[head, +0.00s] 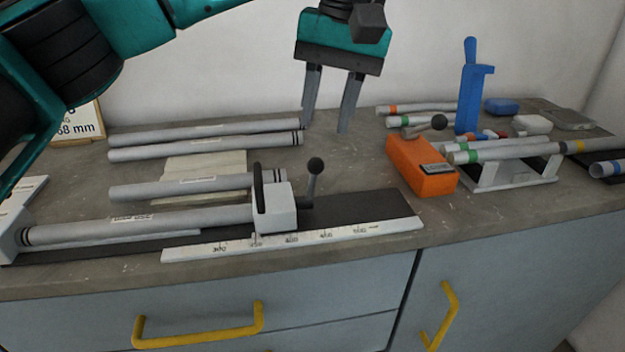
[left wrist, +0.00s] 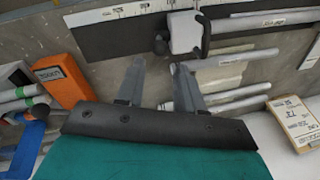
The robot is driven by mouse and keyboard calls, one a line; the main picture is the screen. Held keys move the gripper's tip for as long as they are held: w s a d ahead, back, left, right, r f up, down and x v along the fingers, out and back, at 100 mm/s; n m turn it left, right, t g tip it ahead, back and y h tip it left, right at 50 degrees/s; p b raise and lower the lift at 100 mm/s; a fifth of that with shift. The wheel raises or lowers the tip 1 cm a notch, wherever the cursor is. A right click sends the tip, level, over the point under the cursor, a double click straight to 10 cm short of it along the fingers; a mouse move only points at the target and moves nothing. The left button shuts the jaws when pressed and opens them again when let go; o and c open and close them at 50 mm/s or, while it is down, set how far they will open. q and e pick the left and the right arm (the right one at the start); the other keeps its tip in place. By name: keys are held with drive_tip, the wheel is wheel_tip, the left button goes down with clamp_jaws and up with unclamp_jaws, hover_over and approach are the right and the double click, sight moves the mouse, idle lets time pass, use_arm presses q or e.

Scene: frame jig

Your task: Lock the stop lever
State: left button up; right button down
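The stop block (head: 275,208) is a pale box on the dark jig rail, at the right end of a grey tube (head: 140,222). Its stop lever (head: 312,178) stands nearly upright, topped by a dark ball knob. A black paddle (head: 258,190) rises on the block's left side. In the left wrist view the block (left wrist: 184,32) and ball knob (left wrist: 160,45) lie just beyond the fingers. My left gripper (head: 326,128) is open and empty, above and behind the lever, apart from it; its fingers also show in the left wrist view (left wrist: 157,66). My right gripper is not in view.
A white ruler (head: 290,244) lies along the jig's front edge. Several loose grey tubes (head: 205,140) lie behind. An orange block (head: 420,168) with a knobbed handle, a blue clamp-like tool (head: 470,98) and a tube rack (head: 515,175) stand to the right.

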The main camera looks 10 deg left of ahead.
sight(316, 162)
use_arm(q)
drive_tip(key=f, duration=0.3)
drive_tip(key=a+f+b, duration=0.1)
drive_tip(key=f, duration=0.3)
drive_tip(key=f+b, duration=0.1)
drive_tip(key=f, duration=0.2)
drive_tip(key=shift+a+f, duration=0.4)
drive_tip(key=shift+c, duration=0.4)
clamp_jaws()
